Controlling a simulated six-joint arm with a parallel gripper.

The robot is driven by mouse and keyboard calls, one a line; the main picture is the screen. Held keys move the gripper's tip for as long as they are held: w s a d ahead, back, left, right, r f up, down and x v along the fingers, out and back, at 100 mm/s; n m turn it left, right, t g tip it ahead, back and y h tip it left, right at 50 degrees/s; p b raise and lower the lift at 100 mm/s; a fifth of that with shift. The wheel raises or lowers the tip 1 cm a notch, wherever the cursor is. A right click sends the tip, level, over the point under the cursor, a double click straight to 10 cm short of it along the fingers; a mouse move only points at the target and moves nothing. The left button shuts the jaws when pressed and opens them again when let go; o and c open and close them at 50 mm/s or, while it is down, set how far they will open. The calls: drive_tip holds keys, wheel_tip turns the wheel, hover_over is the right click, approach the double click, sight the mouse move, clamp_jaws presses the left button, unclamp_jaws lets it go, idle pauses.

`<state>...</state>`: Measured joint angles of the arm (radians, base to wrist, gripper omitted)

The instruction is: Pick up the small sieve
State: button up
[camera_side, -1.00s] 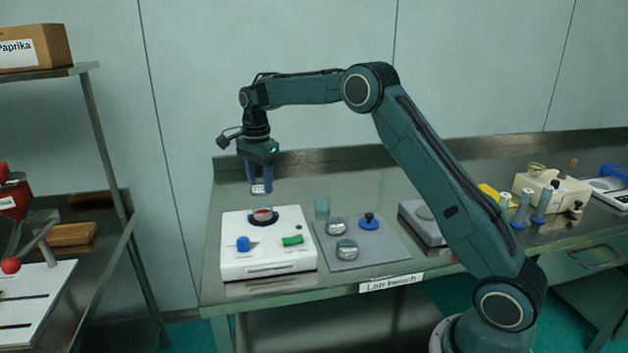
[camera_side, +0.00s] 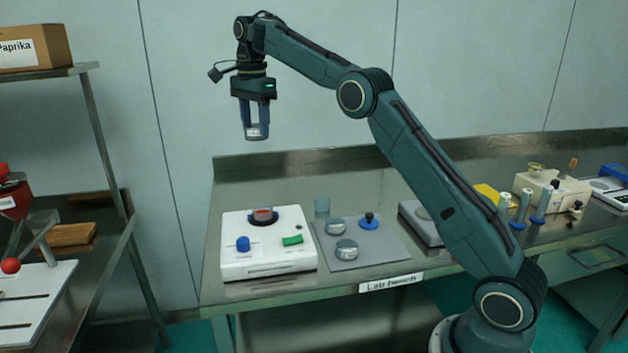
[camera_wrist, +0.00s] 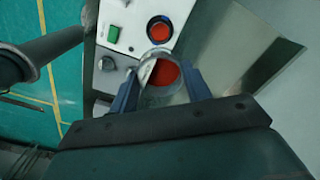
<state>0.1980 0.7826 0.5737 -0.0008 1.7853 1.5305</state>
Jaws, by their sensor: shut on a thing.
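My gripper (camera_side: 257,134) is shut on the small sieve (camera_side: 257,131), a small silvery ring-like cup, and holds it high above the white machine in the side view. In the wrist view, the sieve (camera_wrist: 147,76) sits between my two blue fingers, and red shows inside or through it; I cannot tell which. The white vibrating machine (camera_side: 243,265) stands on the bench below, with a blue knob (camera_side: 243,243), a green switch (camera_side: 292,240) and a round dark seat with a red centre (camera_side: 263,213).
A grey mat (camera_side: 375,250) right of the machine carries two silvery round lidded pieces (camera_side: 347,249), a blue-based piece with a black knob (camera_side: 369,220) and a bluish block (camera_side: 322,205). A shelf (camera_side: 50,75) stands at left. The air around my gripper is clear.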

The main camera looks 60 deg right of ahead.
drive_tip(key=shift+r, duration=0.3)
idle(0.6)
drive_tip(key=shift+s+d, duration=0.5)
drive_tip(key=shift+d, duration=0.15)
drive_tip(key=s+d+f, duration=0.2)
drive_tip(key=s+d, duration=0.1)
drive_tip(key=s, duration=0.6)
drive_tip(key=s+d+f, duration=0.3)
drive_tip(key=s, duration=0.7)
drive_tip(key=s+d+f, duration=0.2)
drive_tip(key=s+d, duration=0.2)
drive_tip(key=s, duration=0.6)
drive_tip(key=shift+f, duration=0.2)
drive_tip(key=shift+f, duration=0.1)
